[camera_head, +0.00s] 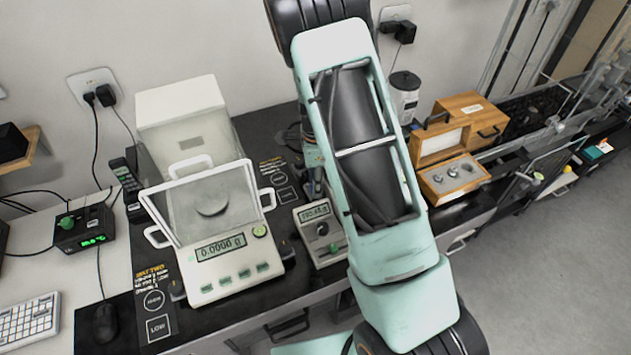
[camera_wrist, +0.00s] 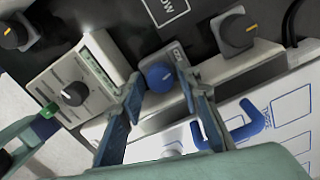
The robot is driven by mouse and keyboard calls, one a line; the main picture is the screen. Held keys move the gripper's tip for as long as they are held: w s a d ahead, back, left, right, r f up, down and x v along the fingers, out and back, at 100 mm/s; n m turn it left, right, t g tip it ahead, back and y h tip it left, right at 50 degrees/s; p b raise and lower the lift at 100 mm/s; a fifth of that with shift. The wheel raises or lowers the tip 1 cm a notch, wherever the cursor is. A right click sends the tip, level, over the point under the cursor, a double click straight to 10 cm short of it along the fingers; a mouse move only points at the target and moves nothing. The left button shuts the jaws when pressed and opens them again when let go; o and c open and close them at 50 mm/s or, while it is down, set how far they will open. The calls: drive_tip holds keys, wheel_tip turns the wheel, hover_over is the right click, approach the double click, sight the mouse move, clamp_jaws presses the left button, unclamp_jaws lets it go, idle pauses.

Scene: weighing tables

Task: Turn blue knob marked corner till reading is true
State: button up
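The blue knob (camera_wrist: 159,77) shows in the wrist view, with a pale mark on its top edge. My gripper (camera_wrist: 158,72) is open, with one finger on each side of the knob; whether either finger touches it I cannot tell. In the head view my gripper (camera_head: 313,180) is small and partly covered by my arm, and I cannot pick out the blue knob there. A small meter (camera_head: 319,230) with a lit display, too small to read surely, stands just below my gripper. It also shows in the wrist view (camera_wrist: 90,75), with a black knob.
The white balance (camera_head: 215,255) reads 0.0000 g at left. Black knobs with yellow marks (camera_wrist: 237,30) (camera_wrist: 15,35) sit near the blue knob. A wooden weight case (camera_head: 455,180) stands at right.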

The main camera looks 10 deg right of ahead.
clamp_jaws()
idle(0.3)
drive_tip(key=n+b, duration=0.2)
drive_tip(key=shift+f+n, duration=0.1)
drive_tip(key=shift+n, duration=0.3)
drive_tip(key=shift+n+b, duration=0.7)
drive_tip(key=shift+n, duration=1)
unclamp_jaws()
